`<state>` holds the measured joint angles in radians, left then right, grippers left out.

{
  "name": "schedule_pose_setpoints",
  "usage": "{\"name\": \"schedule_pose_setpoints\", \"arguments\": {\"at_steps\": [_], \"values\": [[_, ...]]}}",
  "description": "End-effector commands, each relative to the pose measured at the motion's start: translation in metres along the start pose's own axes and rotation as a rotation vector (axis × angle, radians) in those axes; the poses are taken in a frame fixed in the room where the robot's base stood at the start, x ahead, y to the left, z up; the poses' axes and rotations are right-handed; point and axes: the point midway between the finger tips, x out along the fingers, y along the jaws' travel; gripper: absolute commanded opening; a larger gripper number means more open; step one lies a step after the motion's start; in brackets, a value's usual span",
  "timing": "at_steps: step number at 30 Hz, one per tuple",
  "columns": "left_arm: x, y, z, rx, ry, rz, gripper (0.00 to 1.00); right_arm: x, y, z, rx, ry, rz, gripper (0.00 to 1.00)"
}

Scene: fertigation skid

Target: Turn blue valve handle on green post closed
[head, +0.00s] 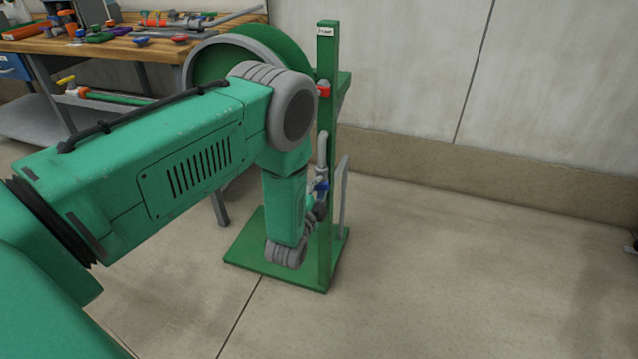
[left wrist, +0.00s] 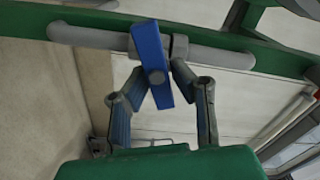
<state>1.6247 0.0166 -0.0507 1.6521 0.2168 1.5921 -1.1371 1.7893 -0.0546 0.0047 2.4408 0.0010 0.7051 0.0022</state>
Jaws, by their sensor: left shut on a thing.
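The blue valve handle (left wrist: 152,62) is a flat bar on a grey pipe (left wrist: 95,38) in the left wrist view. It lies roughly crosswise to the pipe. My left gripper (left wrist: 160,80) has a finger on each side of the handle's lower part and is shut on it. In the head view, the handle (head: 321,187) shows as a small blue patch beside the green post (head: 326,120), and my left gripper (head: 317,208) is partly hidden by my forearm. I do not see my right gripper.
The post stands on a green base plate (head: 308,276). A red fitting (head: 324,90) sits higher on the post, and a green reel (head: 280,42) stands behind it. A wooden workbench (head: 120,46) with parts is at the back left. The floor right of the post is clear.

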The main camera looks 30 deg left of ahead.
Motion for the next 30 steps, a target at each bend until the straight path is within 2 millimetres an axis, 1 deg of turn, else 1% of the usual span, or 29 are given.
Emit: {"name": "schedule_pose_setpoints", "arguments": {"at_steps": [1,6,12,21,30], "values": [[-0.0022,0.0043,-0.0004,0.043,0.001,0.01,0.0,-0.001,0.0,-0.0001,0.0,0.0,0.0,0.4],[-0.0021,0.0064,0.0002,0.177,0.0,0.011,0.0,-0.0013,0.0,-0.0001,0.0,0.0,0.0,0.4],[-0.0025,0.0083,0.0012,0.296,-0.001,0.011,0.0,-0.0007,0.0,0.0,0.0,0.0,0.0,0.4],[-0.0028,0.0097,0.0023,0.381,-0.002,0.014,0.0,-0.0001,0.0,0.0,0.0,0.0,0.0,0.4],[-0.0031,0.0102,0.0026,0.395,-0.002,0.015,0.0,-0.0001,0.0,0.0,0.0,0.0,0.0,0.4]]}}
